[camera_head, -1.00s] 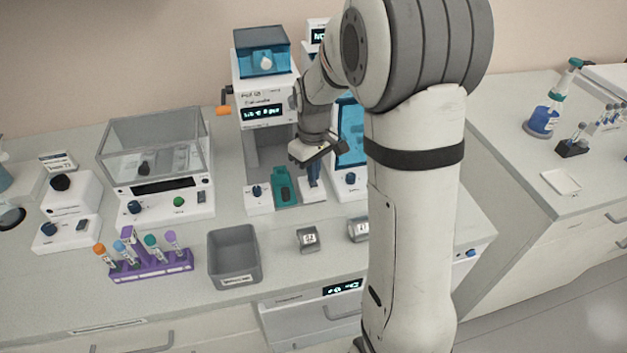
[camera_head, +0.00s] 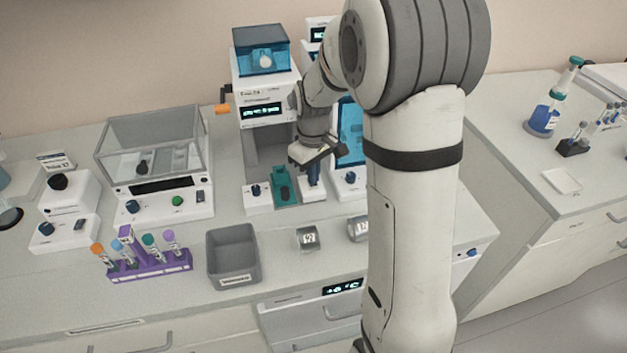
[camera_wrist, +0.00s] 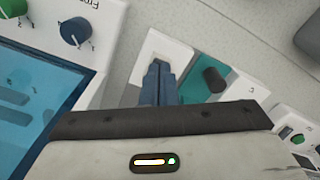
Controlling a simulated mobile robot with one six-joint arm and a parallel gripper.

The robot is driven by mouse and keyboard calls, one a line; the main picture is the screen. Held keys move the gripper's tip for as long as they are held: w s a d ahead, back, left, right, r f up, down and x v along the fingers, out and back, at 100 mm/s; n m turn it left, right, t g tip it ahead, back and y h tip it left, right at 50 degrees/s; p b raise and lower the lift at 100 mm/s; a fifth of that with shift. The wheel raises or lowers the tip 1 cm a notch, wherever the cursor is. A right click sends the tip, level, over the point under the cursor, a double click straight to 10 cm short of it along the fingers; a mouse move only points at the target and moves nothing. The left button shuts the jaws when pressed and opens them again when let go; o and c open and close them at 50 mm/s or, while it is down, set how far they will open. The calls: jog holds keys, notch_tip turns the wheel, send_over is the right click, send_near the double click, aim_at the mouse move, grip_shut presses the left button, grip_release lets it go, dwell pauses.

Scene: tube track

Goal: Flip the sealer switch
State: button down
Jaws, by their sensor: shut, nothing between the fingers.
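The machine I take for the sealer (camera_head: 266,100) stands at the back middle. It is white, with a blue-tinted top box, a lit display and a teal tray (camera_head: 286,192) between two front feet. The tray, with a dark knob on it, also shows in the wrist view (camera_wrist: 196,84). The left foot carries a dark blue knob (camera_head: 255,190). My gripper (camera_head: 314,182) is shut and empty, pointing down at the white right foot (camera_head: 313,194). In the wrist view its blue fingers (camera_wrist: 158,70) overlap this foot (camera_wrist: 163,43). No switch is clearly visible there; the fingers may hide it. Contact cannot be told.
Another device with a blue window (camera_head: 350,130) stands close on the right of the gripper. A clear-lidded balance (camera_head: 160,150), a grey bin (camera_head: 232,255) and a purple tube rack (camera_head: 150,265) are to the left.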

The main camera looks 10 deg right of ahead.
jog(key=shift+f, duration=0.35)
jog(key=shift+r+p, duration=2.2)
jog(key=shift+r, duration=1.35)
jog(key=shift+r, duration=0.1)
jog(key=s+r+m+t, duration=0.1)
jog(key=s+r+m, duration=0.2)
jog(key=s, duration=0.8)
jog(key=s+r+m+t, duration=0.2)
jog(key=s+r, duration=0.4)
jog(key=s, duration=0.4)
jog(key=shift+s+d+r+m, duration=0.25)
jog(key=shift+s+m, duration=0.1)
jog(key=shift+m, duration=0.15)
